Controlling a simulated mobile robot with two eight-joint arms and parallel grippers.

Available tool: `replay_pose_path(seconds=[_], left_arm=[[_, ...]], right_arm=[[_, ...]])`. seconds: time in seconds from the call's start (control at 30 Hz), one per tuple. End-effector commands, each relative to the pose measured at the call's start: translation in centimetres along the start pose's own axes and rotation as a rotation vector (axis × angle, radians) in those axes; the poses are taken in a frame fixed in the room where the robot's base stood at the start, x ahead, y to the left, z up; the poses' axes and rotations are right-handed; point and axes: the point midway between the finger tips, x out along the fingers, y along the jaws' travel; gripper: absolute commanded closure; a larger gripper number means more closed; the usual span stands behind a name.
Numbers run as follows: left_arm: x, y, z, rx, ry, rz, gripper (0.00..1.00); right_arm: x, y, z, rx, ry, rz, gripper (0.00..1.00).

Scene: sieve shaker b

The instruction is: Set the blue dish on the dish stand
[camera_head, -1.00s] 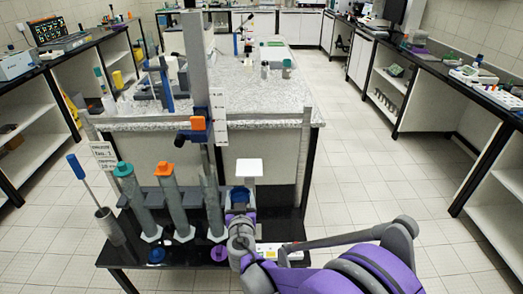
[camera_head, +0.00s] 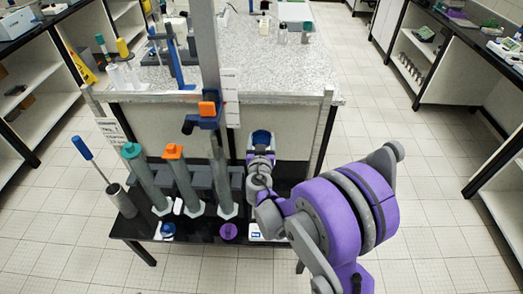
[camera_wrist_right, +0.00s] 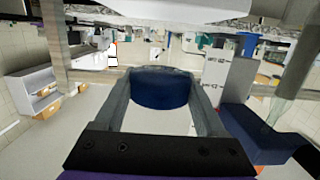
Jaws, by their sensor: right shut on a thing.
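The blue dish (camera_head: 261,138) is held by my right gripper (camera_head: 260,148), above the back part of the low black table. In the right wrist view the dish (camera_wrist_right: 160,88) sits between the two grey fingers of the gripper (camera_wrist_right: 161,80), which are shut on it. The dish stand does not show clearly now. The dish and gripper cover the place where its pale square top showed earlier, so I cannot tell whether the dish touches it. My left gripper is not in view.
Grey cylinders with a teal cap (camera_head: 131,150) and an orange cap (camera_head: 173,152) stand left of my right arm. A tall grey post (camera_head: 205,60) rises beside them. A purple round piece (camera_head: 228,231) lies at the table's front. The granite-topped bench (camera_head: 265,65) is behind.

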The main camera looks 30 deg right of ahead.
Motion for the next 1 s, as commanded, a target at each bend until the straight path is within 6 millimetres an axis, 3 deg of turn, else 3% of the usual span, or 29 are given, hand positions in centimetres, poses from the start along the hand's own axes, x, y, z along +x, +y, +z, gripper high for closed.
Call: replay_pose_path(seconds=[0.43, 0.83, 0.87, 1.0], left_arm=[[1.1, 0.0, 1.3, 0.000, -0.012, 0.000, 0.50], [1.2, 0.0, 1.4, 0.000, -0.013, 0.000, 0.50], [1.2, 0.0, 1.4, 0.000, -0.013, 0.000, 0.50], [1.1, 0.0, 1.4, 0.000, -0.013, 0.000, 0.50]], right_arm=[[0.7, 0.0, 5.0, -0.001, 0.000, 0.000, 0.80], [0.8, 0.0, 5.4, 0.000, 0.000, 0.000, 0.80], [0.8, 0.0, 5.3, 0.000, 0.001, 0.000, 0.22], [0.8, 0.0, 5.3, 0.000, 0.001, 0.000, 0.00]])
